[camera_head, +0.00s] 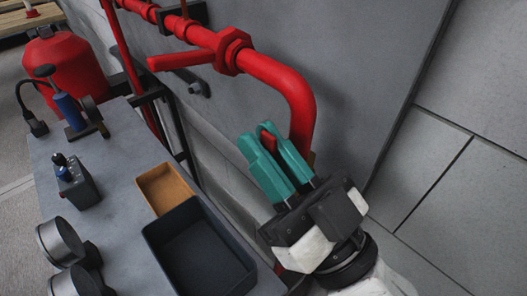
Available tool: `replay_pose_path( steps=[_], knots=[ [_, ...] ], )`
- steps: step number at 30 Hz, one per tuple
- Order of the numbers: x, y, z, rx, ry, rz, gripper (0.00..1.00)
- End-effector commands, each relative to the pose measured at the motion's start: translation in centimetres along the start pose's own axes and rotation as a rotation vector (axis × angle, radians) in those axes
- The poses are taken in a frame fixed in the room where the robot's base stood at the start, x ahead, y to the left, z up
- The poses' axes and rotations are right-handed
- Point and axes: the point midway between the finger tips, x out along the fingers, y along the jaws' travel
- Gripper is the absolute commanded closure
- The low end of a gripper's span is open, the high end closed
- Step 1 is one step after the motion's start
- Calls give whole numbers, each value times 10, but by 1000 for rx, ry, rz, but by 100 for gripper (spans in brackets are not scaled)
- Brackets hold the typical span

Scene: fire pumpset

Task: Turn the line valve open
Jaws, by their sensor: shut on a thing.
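A red pipe (284,78) runs along the grey wall panel and bends downward behind my gripper. A red lever (180,60) points left from a red hex fitting (232,52) on this pipe. My gripper (264,134), with teal fingers, is at the lower part of the bend, apart from that lever. It is shut on a small red piece (269,143) between its fingers. The fingers hide most of this piece, so I cannot tell whether it is the line valve's handle. A brownish bit (310,158) shows at the pipe's lower end.
A grey bench (110,190) on the left carries a dark tray (200,252), a brown tray (165,188), a small switch box (76,182), a blue-bodied tool (70,112) and round metal parts (62,242). A red tank (66,70) stands behind it.

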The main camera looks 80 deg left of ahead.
Motion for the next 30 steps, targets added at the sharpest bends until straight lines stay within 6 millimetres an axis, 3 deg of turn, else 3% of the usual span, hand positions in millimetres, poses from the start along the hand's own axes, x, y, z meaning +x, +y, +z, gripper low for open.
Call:
replay_pose_path(
  steps=[9,10,16,25,30],
  knots=[
    [0,-2,3,5,-3,-6,100],
    [0,-2,3,6,-4,-6,85],
    [0,-1,2,3,-2,-4,66],
    [-3,0,1,1,-1,-1,65],
    [-23,0,3,1,-2,3,65]
  ],
)
